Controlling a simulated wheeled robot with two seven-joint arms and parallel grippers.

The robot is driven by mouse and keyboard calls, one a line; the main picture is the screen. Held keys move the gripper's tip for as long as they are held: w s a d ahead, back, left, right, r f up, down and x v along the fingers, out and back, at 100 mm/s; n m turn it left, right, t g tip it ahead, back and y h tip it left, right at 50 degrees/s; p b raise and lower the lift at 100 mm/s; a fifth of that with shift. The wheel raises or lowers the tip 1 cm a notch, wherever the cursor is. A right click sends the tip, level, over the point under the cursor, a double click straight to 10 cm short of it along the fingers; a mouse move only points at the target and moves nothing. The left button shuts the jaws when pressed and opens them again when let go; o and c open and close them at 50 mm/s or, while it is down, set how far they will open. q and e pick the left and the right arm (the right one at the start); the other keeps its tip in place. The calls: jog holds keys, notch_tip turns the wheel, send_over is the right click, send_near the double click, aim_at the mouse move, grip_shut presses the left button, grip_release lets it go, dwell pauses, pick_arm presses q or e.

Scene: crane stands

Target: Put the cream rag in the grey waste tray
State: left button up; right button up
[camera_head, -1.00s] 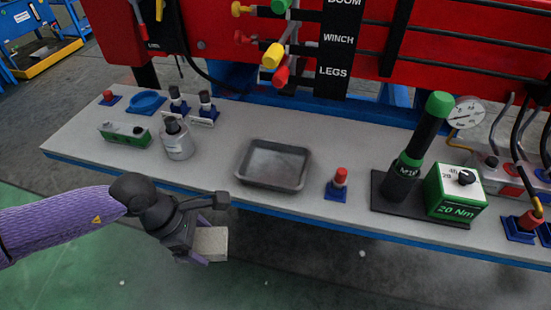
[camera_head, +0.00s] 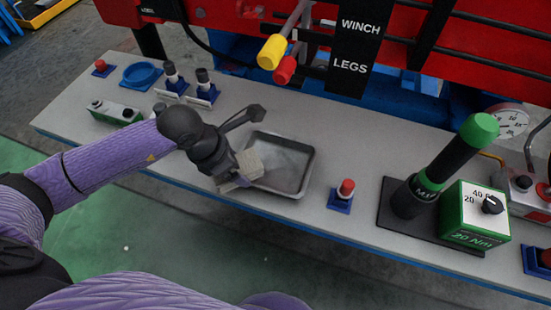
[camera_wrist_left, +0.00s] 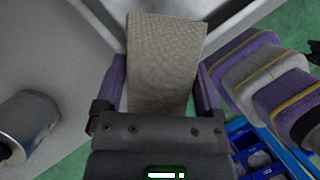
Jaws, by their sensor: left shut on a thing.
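The cream rag (camera_head: 250,165) is a small block-like folded cloth held by my left gripper (camera_head: 240,172). In the left wrist view the rag (camera_wrist_left: 164,60) sits between the two purple fingers of the gripper (camera_wrist_left: 160,85), which are shut on it. The grey waste tray (camera_head: 309,170) is a shallow rectangular tray on the bench. In the head view the rag and fingers overlap the tray's left front part; how high they are above it I cannot tell. My right gripper is not in view.
A red push button (camera_head: 344,190) on a blue base stands right of the tray. Further right are a torque tool (camera_head: 430,175) and a green box (camera_head: 475,215). Behind left are two black-topped posts (camera_head: 206,88), a blue dish (camera_head: 142,76) and a green box with knobs (camera_head: 115,111).

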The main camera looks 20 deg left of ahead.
pick_arm(q)
jog(key=b, duration=0.1)
send_over(279, 165)
jog(key=s+a, duration=0.2)
jog(key=shift+w+d+f, duration=0.1)
jog(key=shift+w+d, duration=0.4)
jog(key=shift+d, duration=0.05)
jog(key=shift+w+d+f+b, duration=0.1)
jog(key=shift+f+b, duration=0.1)
jog(key=shift+b, duration=0.25)
notch_tip(279, 165, down, 3)
jog(key=shift+f+b, duration=0.1)
jog(key=shift+b, duration=0.7)
jog(key=o, duration=1.1)
